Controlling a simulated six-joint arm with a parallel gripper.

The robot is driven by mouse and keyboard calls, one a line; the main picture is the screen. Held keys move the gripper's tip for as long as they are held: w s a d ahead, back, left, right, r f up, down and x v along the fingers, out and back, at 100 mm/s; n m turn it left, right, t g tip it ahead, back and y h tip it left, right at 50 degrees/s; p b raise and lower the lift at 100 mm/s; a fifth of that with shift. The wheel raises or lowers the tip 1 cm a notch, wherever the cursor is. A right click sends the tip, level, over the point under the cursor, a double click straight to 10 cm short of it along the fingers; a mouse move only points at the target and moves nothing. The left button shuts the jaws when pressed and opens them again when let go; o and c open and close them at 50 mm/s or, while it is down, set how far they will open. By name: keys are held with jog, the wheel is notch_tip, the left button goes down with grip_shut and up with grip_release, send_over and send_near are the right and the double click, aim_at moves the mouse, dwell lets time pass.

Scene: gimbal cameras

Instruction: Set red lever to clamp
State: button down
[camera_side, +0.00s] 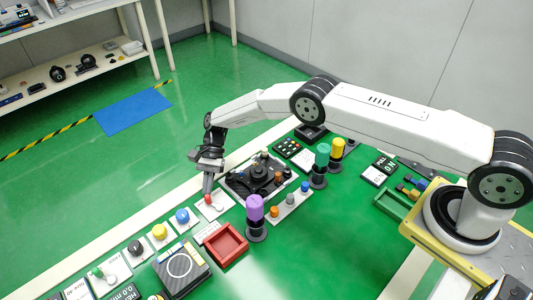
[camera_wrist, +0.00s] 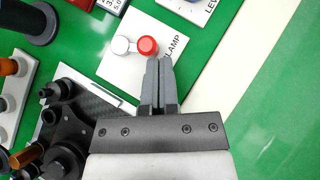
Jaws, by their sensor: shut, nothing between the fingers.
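The red lever has a round red knob (camera_wrist: 148,45) on a short arm from a silver hub (camera_wrist: 121,45). It is mounted on a white plate (camera_wrist: 113,69) with the word CLAMP along its right edge. In the wrist view the knob lies to the right of the hub, toward that word. My gripper (camera_wrist: 158,62) is shut and empty, its fingertips right at the knob's lower right edge; I cannot tell whether they touch. In the side view my gripper (camera_side: 208,192) points down at the red knob (camera_side: 208,199), partly hiding it.
A black fixture with knobs (camera_side: 262,175) stands right beside the lever plate. Plates with blue (camera_side: 182,215) and yellow (camera_side: 159,231) knobs lie on the other side. A red tray (camera_side: 226,245) and a purple cylinder (camera_side: 255,209) stand nearer. Bare green bench lies at the front right.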

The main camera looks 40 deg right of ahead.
jog(key=shift+s+d, duration=0.35)
jog(key=shift+s, duration=0.2)
jog(key=w+d+r, duration=0.4)
jog(key=w+r, duration=0.1)
jog(key=r, duration=0.2)
jog(key=shift+w, duration=0.4)
dwell(0.5)
jog(key=shift+r, duration=0.15)
dwell(0.4)
